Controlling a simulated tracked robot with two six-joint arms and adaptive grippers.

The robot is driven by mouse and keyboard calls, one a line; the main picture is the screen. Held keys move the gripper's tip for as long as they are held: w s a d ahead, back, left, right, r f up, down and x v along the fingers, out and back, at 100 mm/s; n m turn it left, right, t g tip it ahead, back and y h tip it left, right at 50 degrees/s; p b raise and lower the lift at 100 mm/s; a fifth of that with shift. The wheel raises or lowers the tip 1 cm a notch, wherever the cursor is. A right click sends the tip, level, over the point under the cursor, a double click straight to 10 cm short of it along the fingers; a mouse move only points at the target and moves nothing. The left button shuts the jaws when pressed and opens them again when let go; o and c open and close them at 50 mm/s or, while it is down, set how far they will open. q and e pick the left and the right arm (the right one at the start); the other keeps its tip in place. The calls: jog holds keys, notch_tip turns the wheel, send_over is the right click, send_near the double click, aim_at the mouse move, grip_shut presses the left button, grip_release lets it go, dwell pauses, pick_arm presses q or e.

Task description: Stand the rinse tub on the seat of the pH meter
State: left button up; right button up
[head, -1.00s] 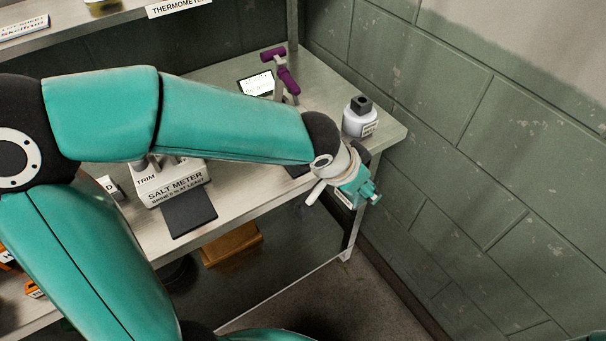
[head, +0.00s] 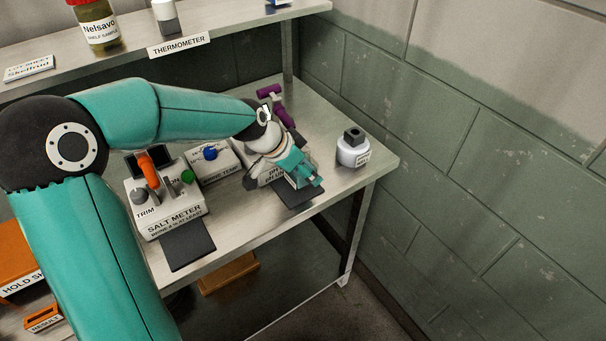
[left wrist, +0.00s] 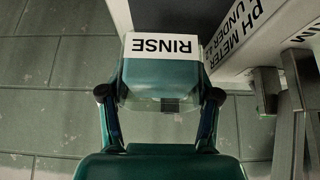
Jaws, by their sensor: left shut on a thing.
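My left gripper (head: 308,178) is over the front of the bench, just above the dark seat of the pH meter (head: 295,196). In the left wrist view my left gripper (left wrist: 160,105) is shut on the rinse tub (left wrist: 162,45), a small tub with a white RINSE label, upside down in that picture. The dark seat (left wrist: 180,14) lies just past the tub there; I cannot tell if they touch. The pH meter (head: 263,176) is partly hidden by my arm; its lettered white body (left wrist: 250,35) is at the right in the wrist view. My right gripper is out of view.
The salt meter (head: 170,215), with its own dark seat (head: 187,246), stands to the left. A blue-knobbed white device (head: 214,160) is between the meters. A white bottle (head: 353,150) stands near the bench's right edge. Purple handles (head: 272,95) rise behind my wrist. A green wall closes the right.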

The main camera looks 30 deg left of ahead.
aim_at(304, 179)
pick_arm(q)
jog(key=shift+a, duration=0.25)
notch_tip(304, 179, down, 3)
jog(key=shift+f, duration=0.2)
jog(key=shift+f, duration=0.15)
jog(key=o, duration=1.2)
jog(key=shift+o, duration=0.2)
